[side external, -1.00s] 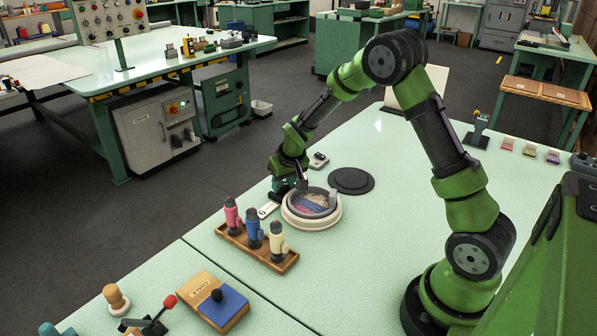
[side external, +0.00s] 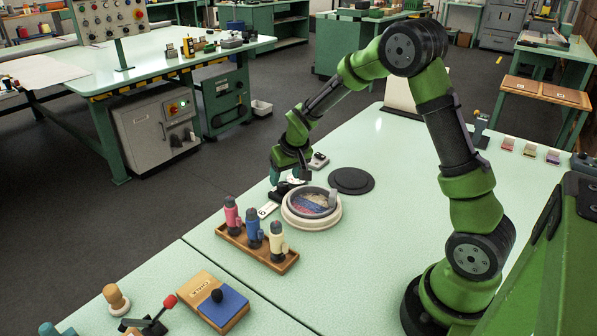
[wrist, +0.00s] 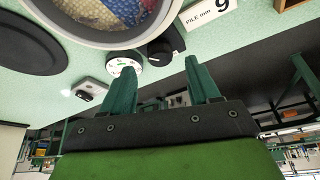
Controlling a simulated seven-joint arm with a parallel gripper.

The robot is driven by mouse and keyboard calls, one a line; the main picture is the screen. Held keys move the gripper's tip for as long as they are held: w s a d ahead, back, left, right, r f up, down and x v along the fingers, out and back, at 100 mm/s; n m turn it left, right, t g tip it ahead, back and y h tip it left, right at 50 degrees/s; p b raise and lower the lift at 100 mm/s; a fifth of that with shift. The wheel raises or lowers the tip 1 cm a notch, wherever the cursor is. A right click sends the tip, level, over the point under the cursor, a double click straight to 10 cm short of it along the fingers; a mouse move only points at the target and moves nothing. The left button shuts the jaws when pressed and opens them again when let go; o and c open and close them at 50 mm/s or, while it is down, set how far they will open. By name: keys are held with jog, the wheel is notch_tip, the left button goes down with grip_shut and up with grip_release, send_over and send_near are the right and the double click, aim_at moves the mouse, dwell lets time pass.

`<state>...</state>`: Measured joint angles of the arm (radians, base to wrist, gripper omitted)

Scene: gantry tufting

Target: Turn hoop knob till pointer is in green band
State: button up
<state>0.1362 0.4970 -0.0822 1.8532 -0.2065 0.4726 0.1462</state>
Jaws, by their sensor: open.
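The round hoop (side external: 311,222) with coloured tufting lies on the pale green table, its pale rim also showing at the top of the wrist view (wrist: 98,43). A black knob (wrist: 166,44) sticks out at the hoop's edge. Beside it is a small white dial (wrist: 121,66) with a green mark, partly covered by a finger. Which way the pointer stands is too small to tell. My gripper (wrist: 158,66) is open and empty, its two fingers apart, with the knob beyond the gap between the tips. In the side view my gripper (side external: 290,178) is just above the hoop's far left side.
A wooden rack (side external: 256,252) with pink, blue and cream bottles stands close in front of the hoop. A dark disc (side external: 351,180) lies behind it. A white "PILE mm" card (wrist: 206,12) and a small grey device (wrist: 90,88) are near the knob.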

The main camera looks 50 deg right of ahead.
jog(key=v, duration=1.3)
jog(key=shift+s, duration=0.1)
jog(key=s+a+r+t+y, duration=0.1)
jog(key=s+a+r+y, duration=0.1)
jog(key=s+a, duration=0.4)
jog(key=s+a+r+t+y, duration=0.1)
jog(key=s+a+r, duration=0.3)
jog(key=s, duration=0.9)
jog(key=a+t, duration=0.1)
jog(key=a, duration=0.1)
jog(key=shift+a+n+y, duration=0.25)
jog(key=shift+n+y, duration=0.05)
jog(key=shift+y, duration=0.1)
jog(key=shift+s, duration=0.1)
